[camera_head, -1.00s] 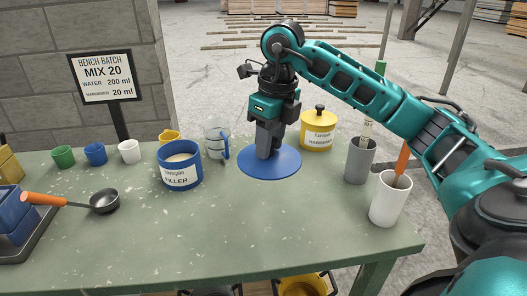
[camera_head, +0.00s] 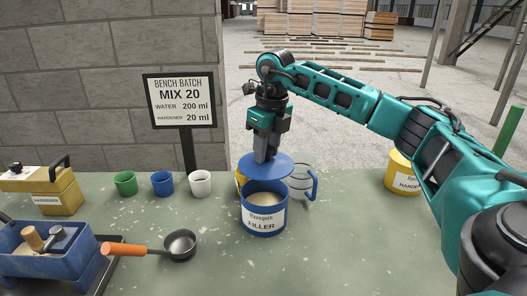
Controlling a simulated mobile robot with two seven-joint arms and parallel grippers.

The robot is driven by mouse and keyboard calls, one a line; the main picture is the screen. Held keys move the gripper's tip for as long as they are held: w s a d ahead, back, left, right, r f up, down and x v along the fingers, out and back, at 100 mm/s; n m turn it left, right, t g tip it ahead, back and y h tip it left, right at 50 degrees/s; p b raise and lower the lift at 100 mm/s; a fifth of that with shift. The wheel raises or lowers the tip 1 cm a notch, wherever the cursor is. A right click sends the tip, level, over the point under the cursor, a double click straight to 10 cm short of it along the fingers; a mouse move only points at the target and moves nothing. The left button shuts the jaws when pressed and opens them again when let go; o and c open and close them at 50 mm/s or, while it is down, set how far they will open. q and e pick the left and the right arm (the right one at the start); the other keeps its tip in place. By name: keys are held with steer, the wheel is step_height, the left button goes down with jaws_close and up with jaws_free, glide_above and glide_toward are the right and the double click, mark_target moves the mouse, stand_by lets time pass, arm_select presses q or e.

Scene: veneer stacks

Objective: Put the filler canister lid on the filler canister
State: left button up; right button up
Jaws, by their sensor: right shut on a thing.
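The filler canister (camera_head: 264,216) is a blue tub with a white "FILLER" label, standing open on the bench with pale powder inside. The filler canister lid (camera_head: 279,166) is a flat blue disc. My right gripper (camera_head: 266,155) is shut on the lid from above and holds it just over the back part of the canister's mouth. The lid looks slightly tilted and apart from the rim, and the front of the opening shows. My left gripper is not in view.
A clear jug with a blue handle (camera_head: 313,186) stands right behind the canister, close to the lid. A yellow hardener canister (camera_head: 401,174) is further right, partly behind my arm. Green (camera_head: 125,184), blue (camera_head: 162,184) and white (camera_head: 200,184) cups and a ladle (camera_head: 180,246) are left. Bench front right is clear.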

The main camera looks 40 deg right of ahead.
steer(key=shift+w+f, duration=0.1)
steer(key=shift+w, duration=0.3)
steer(key=shift+s+f+b, duration=0.2)
steer(key=shift+f+b, duration=0.55)
steer(key=shift+b, duration=0.15)
step_height(320, 180, down, 2)
steer(key=shift+f+b, duration=0.25)
steer(key=shift+b, duration=1)
steer(key=shift+f+b, duration=0.45)
steer(key=shift+f, duration=0.6)
steer(key=shift+f, duration=0.1)
steer(key=shift+f, duration=0.6)
